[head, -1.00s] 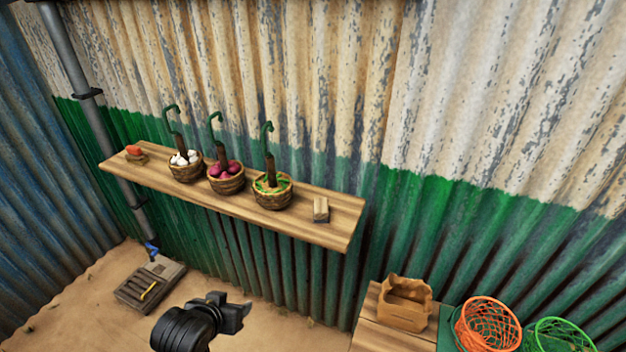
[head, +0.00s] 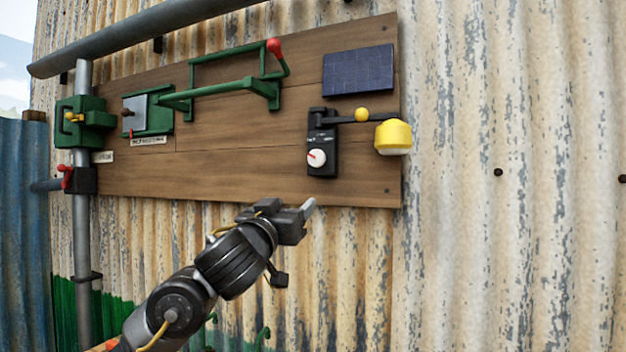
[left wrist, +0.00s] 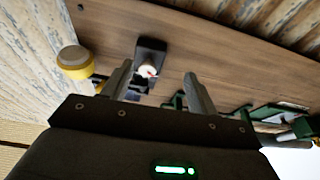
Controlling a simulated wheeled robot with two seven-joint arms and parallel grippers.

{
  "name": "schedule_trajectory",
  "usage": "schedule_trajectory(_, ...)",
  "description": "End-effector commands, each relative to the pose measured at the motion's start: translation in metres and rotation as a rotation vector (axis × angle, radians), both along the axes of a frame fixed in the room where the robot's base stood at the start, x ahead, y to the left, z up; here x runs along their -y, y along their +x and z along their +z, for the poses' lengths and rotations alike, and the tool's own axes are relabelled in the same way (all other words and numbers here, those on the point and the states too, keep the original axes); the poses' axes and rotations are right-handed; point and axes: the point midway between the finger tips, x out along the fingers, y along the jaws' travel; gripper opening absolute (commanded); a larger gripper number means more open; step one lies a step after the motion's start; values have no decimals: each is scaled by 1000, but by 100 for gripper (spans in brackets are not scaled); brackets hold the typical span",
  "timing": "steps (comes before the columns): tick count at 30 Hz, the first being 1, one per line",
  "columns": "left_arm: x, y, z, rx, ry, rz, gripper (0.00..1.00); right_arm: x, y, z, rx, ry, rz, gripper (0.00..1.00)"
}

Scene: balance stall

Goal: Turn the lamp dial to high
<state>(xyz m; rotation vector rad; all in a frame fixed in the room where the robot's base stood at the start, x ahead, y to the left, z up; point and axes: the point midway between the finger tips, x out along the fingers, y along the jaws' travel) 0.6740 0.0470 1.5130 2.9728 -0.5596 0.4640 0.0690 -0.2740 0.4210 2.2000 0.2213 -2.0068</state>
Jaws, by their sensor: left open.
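The lamp dial (head: 317,158) is a round white knob with a red pointer, low on a black lamp unit (head: 323,136) on the wooden board. In the head view the red mark lies on the knob's left side. A yellow lamp head (head: 393,137) reaches out to the right on a black arm. My left gripper (head: 300,212) is open and empty, below and left of the dial and apart from it. In the left wrist view the dial (left wrist: 147,71) shows between the two fingers, nearer the left one. My right gripper is not in view.
The wooden board (head: 230,165) hangs on the corrugated wall. A solar panel (head: 358,70) sits above the lamp. A green bracket with a red-knobbed lever (head: 276,50) is to the left. Pipes and a red-handled valve (head: 67,176) stand at far left.

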Motion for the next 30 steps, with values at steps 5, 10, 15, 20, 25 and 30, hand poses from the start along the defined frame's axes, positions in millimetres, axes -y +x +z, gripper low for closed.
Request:
schedule_trajectory(5,5,-12,47,70,-4,-13,59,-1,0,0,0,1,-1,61)
schedule_trajectory(10,6,-14,56,82,-7,-17,59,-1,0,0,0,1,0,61)
schedule_trajectory(15,9,-7,62,81,-7,-17,59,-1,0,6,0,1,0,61)
schedule_trajectory(20,18,16,75,81,-6,-15,59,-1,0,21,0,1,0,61)
schedule_trajectory(25,30,44,87,79,-6,-15,59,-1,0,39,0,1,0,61)
schedule_trajectory(30,39,65,96,81,-6,-16,59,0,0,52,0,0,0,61)
